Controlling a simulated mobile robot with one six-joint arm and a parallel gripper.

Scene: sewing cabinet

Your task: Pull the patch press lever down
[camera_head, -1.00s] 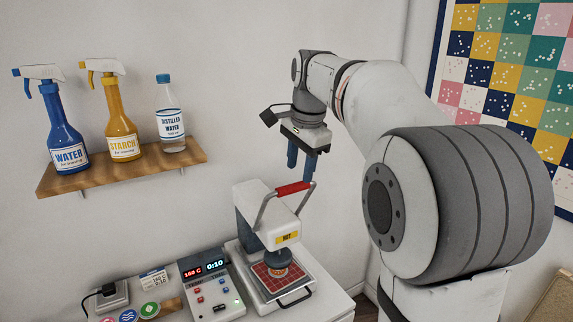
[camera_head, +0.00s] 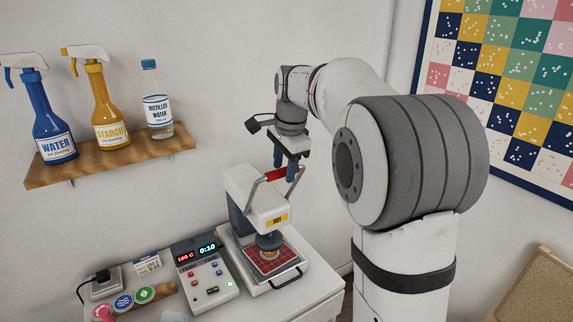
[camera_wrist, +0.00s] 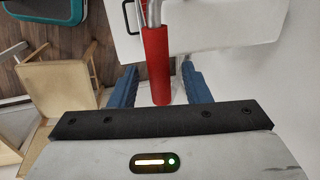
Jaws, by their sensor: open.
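The patch press (camera_head: 258,208) is a white machine with a grey column and a yellow label. Its lever has a red grip (camera_head: 276,179) on two metal arms and is raised above the press head. A round stamp is over a red gridded plate (camera_head: 267,262) with a patch on it. My gripper (camera_head: 284,172) is open, with its blue fingers pointing down at the lever. In the wrist view the red grip (camera_wrist: 157,65) reaches between the two blue fingers (camera_wrist: 158,88), with a gap on each side. I cannot tell whether any finger touches it.
A control box (camera_head: 206,275) with a lit display stands left of the press on the white cabinet top. A wooden shelf (camera_head: 110,160) with a water sprayer, starch sprayer and distilled water bottle is on the wall. A chair (camera_wrist: 60,100) shows in the wrist view.

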